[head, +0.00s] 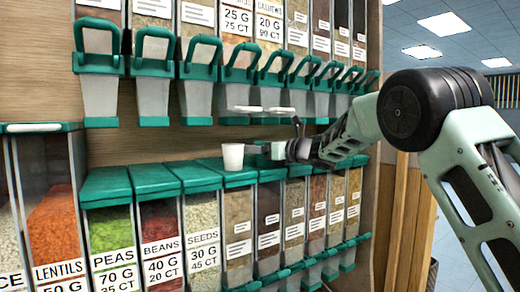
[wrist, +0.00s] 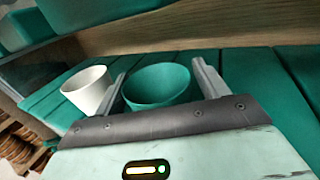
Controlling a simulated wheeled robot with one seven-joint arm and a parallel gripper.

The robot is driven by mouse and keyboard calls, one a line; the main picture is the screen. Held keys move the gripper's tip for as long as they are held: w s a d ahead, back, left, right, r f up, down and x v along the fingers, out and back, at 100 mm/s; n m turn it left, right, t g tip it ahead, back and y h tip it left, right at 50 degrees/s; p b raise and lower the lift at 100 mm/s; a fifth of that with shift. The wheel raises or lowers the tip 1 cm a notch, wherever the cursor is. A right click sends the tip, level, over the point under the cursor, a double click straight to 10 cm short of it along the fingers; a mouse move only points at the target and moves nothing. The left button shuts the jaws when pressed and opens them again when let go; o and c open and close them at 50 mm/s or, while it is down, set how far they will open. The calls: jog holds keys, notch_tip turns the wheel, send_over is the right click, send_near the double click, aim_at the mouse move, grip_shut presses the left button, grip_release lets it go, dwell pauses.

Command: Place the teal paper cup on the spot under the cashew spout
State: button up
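The teal paper cup (wrist: 157,88) is upright between the two fingers of my gripper (wrist: 159,68) in the wrist view, and the fingers appear to touch its sides. The spot under this spout is not clearly marked.
A white cup (head: 232,156) stands on a teal lid left of my gripper, and close left of the teal cup in the wrist view (wrist: 88,90). Teal lids (head: 150,179) form a ledge below a row of spouts. Two flat white pieces (head: 243,109) show beneath the spouts.

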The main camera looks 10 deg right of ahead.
jog(key=b+v, duration=0.7)
jog(key=v, duration=0.5)
jog(key=shift+b, duration=0.3)
jog(key=shift+r, duration=0.1)
